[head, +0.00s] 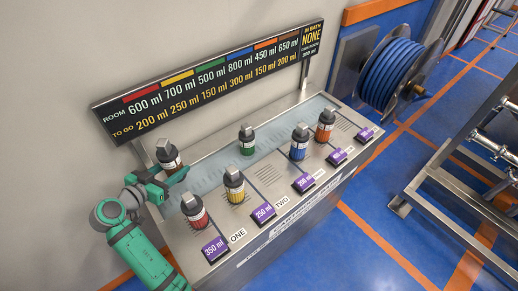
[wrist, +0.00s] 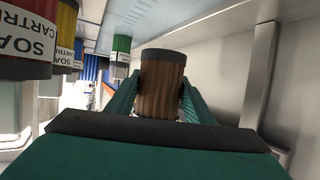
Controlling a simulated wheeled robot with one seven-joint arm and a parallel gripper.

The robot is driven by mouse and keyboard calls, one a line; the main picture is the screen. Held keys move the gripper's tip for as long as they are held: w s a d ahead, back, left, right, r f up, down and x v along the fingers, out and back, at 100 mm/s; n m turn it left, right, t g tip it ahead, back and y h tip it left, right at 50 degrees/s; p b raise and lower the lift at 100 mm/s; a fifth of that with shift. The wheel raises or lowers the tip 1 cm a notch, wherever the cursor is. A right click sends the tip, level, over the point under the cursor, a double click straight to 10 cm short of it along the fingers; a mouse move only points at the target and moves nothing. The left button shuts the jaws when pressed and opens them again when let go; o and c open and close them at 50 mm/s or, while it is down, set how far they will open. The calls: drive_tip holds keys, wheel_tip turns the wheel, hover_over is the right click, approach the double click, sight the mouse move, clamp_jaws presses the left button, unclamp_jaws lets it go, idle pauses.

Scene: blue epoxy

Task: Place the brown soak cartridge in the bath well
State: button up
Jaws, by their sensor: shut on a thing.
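The brown soak cartridge (head: 170,160), with a dark cap and white label, is upright in my gripper (head: 170,180) at the left end of the counter. In the wrist view the brown cartridge (wrist: 162,88) stands between the two green fingers, which are shut on it. The bath well looks to be the long pale blue trough (head: 215,170) along the back of the counter. The cartridge is at its left end; I cannot tell whether its base is above or inside the trough, as the gripper hides it.
Red (head: 195,212) and yellow (head: 235,188) cartridges stand at the front, close right of my gripper. A green one (head: 247,142) stands at the trough; blue (head: 299,145) and orange (head: 325,127) ones are farther right. A sign (head: 215,75) on posts rises behind, reading "in bath none".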

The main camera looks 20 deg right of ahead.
drive_tip(key=shift+f, duration=6)
drive_tip(key=shift+f, duration=0.1)
drive_tip(key=o, duration=1.2)
drive_tip(key=shift+a+r, duration=0.1)
drive_tip(key=shift+r, duration=0.1)
drive_tip(key=v, duration=1.1)
drive_tip(key=shift+s+a+r, duration=0.15)
drive_tip(key=shift+s+a, duration=0.1)
drive_tip(key=shift+s, duration=0.05)
